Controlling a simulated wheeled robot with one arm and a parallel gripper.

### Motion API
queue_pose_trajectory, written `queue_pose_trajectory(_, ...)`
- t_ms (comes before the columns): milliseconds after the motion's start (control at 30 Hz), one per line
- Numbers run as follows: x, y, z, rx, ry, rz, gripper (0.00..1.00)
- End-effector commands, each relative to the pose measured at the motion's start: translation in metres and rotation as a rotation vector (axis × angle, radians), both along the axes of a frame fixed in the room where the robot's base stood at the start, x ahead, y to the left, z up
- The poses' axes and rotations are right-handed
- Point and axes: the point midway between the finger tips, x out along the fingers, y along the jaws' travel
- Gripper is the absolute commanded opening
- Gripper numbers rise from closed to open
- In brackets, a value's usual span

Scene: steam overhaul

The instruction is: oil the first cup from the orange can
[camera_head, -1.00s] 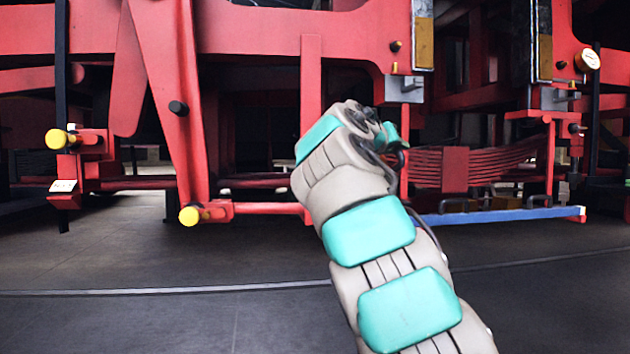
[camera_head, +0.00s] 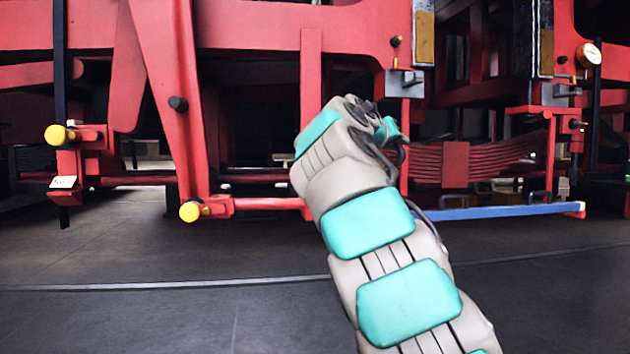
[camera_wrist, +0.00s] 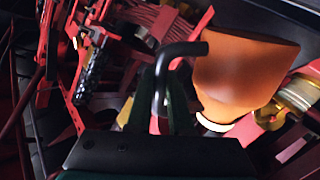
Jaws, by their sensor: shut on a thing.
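An orange can (camera_wrist: 245,72) shows large in the wrist view, tilted, with a pale rim at its lower end. A black bent handle (camera_wrist: 180,50) stands beside it and between my dark fingers. My gripper (camera_wrist: 170,100) is shut on this handle; where the handle joins the can is hard to see. In the head view my arm hides the can and most of my gripper. A brass, round fitting (camera_wrist: 297,92) lies just right of the can, apart or behind it; I cannot tell whether it is the first cup.
Red engine frames (camera_head: 250,30) fill the background. Two yellow-ended pins (camera_head: 57,136) and (camera_head: 190,212) stick out at left. A red leaf spring (camera_head: 510,162) and a blue bar (camera_head: 500,211) are right of my arm. The dark floor (camera_head: 120,260) in front is clear.

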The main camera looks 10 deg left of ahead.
Motion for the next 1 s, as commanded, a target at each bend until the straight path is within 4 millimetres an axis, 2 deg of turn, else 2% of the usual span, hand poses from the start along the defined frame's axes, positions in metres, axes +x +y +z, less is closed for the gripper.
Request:
queue_pose_trajectory(233, 0.001, 0.000, -0.005, 0.027, -0.026, 0.001, 0.00)
queue_pose_trajectory(633, 0.000, 0.000, -0.011, 0.218, -0.190, 0.001, 0.00)
queue_pose_trajectory(1000, -0.001, 0.000, -0.008, 0.235, -0.204, 0.000, 0.00)
